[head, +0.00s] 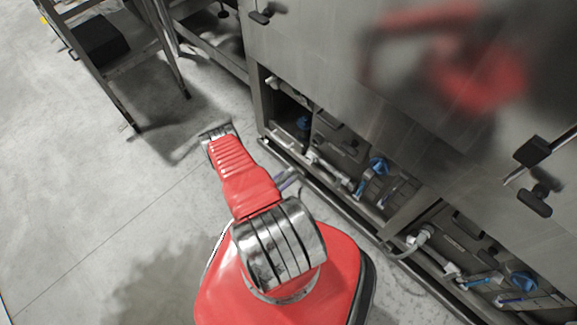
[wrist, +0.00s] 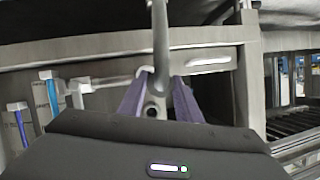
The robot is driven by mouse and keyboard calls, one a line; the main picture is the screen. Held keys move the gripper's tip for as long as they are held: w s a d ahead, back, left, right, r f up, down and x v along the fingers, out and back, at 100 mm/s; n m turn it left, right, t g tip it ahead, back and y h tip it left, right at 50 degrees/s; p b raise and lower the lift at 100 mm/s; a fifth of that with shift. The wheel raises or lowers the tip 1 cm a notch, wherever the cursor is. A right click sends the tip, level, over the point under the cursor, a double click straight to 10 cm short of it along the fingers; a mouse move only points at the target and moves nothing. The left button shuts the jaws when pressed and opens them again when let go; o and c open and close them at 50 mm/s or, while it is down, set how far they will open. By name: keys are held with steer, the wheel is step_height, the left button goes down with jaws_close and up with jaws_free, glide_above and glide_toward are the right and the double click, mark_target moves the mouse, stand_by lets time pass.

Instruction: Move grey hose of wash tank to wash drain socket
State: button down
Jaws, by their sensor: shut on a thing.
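In the wrist view, the two purple fingers of my gripper (wrist: 158,98) are closed in around a grey hose (wrist: 160,35). The hose runs up from between the fingertips to the top of the picture. Its lower end and a round dark opening show between the fingers, in front of a grey metal panel. I cannot tell whether the hose end is seated in a socket or free. In the head view, only a bit of purple finger shows beside my red arm, near the low open bays of the washer (head: 330,150). I cannot make out which fitting is the wash drain socket.
Blue-handled valves (head: 378,166) and pipes fill the low bays. Another grey hose (head: 415,241) shows in the right bay. A metal step frame (head: 118,75) stands at upper left. The concrete floor (head: 80,190) at left is clear.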

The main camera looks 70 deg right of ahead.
steer(key=shift+a+f, duration=0.5)
steer(key=shift+f, duration=0.2)
steer(key=shift+a+f+m, duration=0.1)
steer(key=shift+f+m, duration=0.2)
steer(key=shift+s+d+g, duration=0.2)
steer(key=shift+g, duration=0.4)
steer(key=shift+s+d, duration=0.1)
steer(key=shift+d, duration=0.15)
steer(key=s+d, duration=0.3)
steer(key=d, duration=0.4)
steer(key=shift+s+d, duration=0.15)
steer(key=shift+d, duration=0.2)
stand_by(0.6)
steer(key=shift+d, duration=0.15)
steer(key=shift+s+d, duration=0.4)
steer(key=shift+d, duration=0.35)
steer(key=shift+s+d, duration=0.1)
steer(key=shift+d, duration=0.2)
stand_by(1.2)
